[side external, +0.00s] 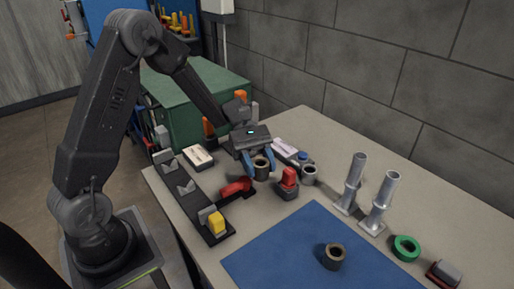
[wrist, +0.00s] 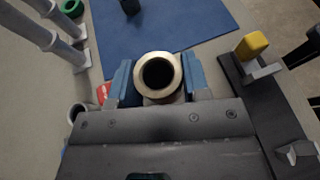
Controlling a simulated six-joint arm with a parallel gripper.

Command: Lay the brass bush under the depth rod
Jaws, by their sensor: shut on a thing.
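My gripper (side external: 259,167) has its blue fingers closed on the sides of a ring-shaped bush (side external: 261,173) with a pale brass rim and a dark bore. In the wrist view the bush (wrist: 139,75) sits upright between the fingertips (wrist: 159,80), its open end facing the camera. In the side view it is held over the table, near the black rail; I cannot tell whether its underside touches anything. I cannot pick out the depth rod for certain. A grey instrument with a pale label and blue knob (side external: 291,152) lies just behind my gripper, partly hidden by it.
A black rail (side external: 188,189) with V-blocks and a yellow block (side external: 216,223) lies left. A red-topped block (side external: 288,181) and grey ring (side external: 310,174) are close right. Two metal tubes (side external: 354,182) stand farther right. A blue mat (side external: 290,245) holds a dark bush (side external: 333,257).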

